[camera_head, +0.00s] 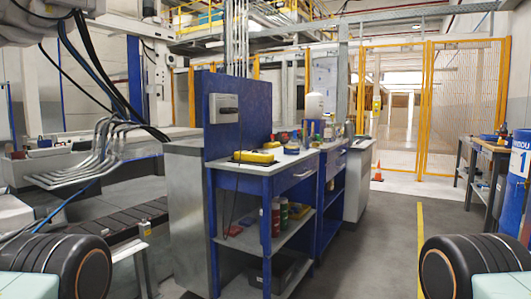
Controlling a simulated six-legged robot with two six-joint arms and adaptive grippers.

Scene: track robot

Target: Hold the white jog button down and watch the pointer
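I cannot make out a white jog button or a pointer in the head view. A small pale box with some yellow (145,228) stands on a stand at the lower left, too small to read. A grey box (224,108) with a dark strip on its front is fixed to the blue upright panel (255,88). Neither of my grippers is in view. Rounded black parts with orange rings, likely mine, show at both lower corners.
A blue workbench (240,184) stands ahead, with a yellow meter (253,156) and other items on top. A conveyor (92,222) runs at the left. Yellow mesh fencing (465,105) closes the back, with an orange cone (378,172) before it. Grey floor is clear at right of centre.

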